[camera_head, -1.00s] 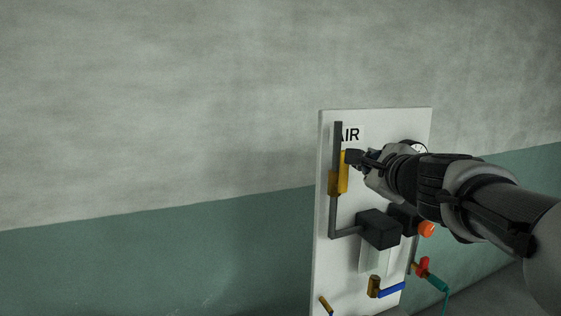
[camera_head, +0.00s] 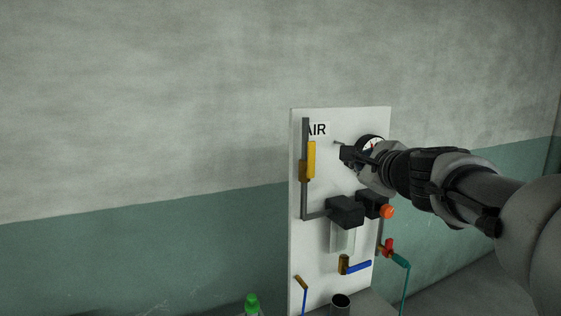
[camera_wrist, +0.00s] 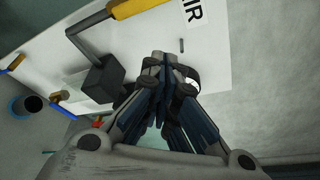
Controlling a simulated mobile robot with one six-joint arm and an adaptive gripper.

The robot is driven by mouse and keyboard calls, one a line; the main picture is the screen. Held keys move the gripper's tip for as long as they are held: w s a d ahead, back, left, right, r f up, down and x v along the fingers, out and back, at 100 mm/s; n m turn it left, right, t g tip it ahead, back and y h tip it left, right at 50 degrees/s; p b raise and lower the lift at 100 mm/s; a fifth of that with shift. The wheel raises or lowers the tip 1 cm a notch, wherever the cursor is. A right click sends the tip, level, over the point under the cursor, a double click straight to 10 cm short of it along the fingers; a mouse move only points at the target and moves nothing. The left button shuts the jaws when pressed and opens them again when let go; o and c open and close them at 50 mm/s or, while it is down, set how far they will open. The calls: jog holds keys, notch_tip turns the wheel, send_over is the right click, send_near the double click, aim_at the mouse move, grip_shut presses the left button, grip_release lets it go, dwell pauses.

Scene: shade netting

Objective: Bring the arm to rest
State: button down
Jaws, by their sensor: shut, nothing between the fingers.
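My gripper (camera_head: 347,155) is shut and empty in front of the white air panel (camera_head: 348,118), at the right of the yellow handle (camera_head: 311,159). There is a gap between the fingertips and the handle. In the wrist view my gripper (camera_wrist: 163,60) has its fingers together, with the panel (camera_wrist: 55,42) behind them. The yellow handle (camera_wrist: 135,8) shows at the top there, clear of the fingers. A round gauge (camera_head: 369,141) is partly hidden behind my gripper.
The panel also bears a black block (camera_head: 345,211), an orange knob (camera_head: 387,212), a blue-handled valve (camera_head: 358,266) and a red valve (camera_head: 388,247) with a teal hose (camera_head: 405,285). A green-capped bottle (camera_head: 252,302) and a dark cup (camera_head: 340,303) stand below. The wall left of the panel is clear.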

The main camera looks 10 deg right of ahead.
jog(key=s+a+f+n+g+y, duration=0.2)
jog(key=s+a+f+n+g, duration=0.1)
jog(key=s+a+f+n, duration=0.5)
jog(key=s+a+f+n+g+y, duration=0.1)
jog(key=s+a+f+n+g, duration=0.2)
jog(key=s+a+f+n, duration=0.5)
jog(key=s+d+f+n+g+h, duration=0.1)
jog(key=s+d+f+n, duration=0.1)
jog(key=s, duration=0.4)
jog(key=s+d+f+n+g+h, duration=0.1)
jog(key=s+d+f+n+g, duration=0.1)
jog(key=s+f, duration=0.3)
jog(key=s+d+f+n+g+h, duration=0.1)
jog(key=s+d+f+n+g, duration=0.1)
jog(key=s, duration=0.6)
notch_tip(320, 180, down, 2)
jog(key=shift+d+f+n+h, duration=0.2)
jog(key=shift+d+n+h, duration=0.3)
jog(key=shift+n, duration=0.6)
jog(key=shift+s+d, duration=0.1)
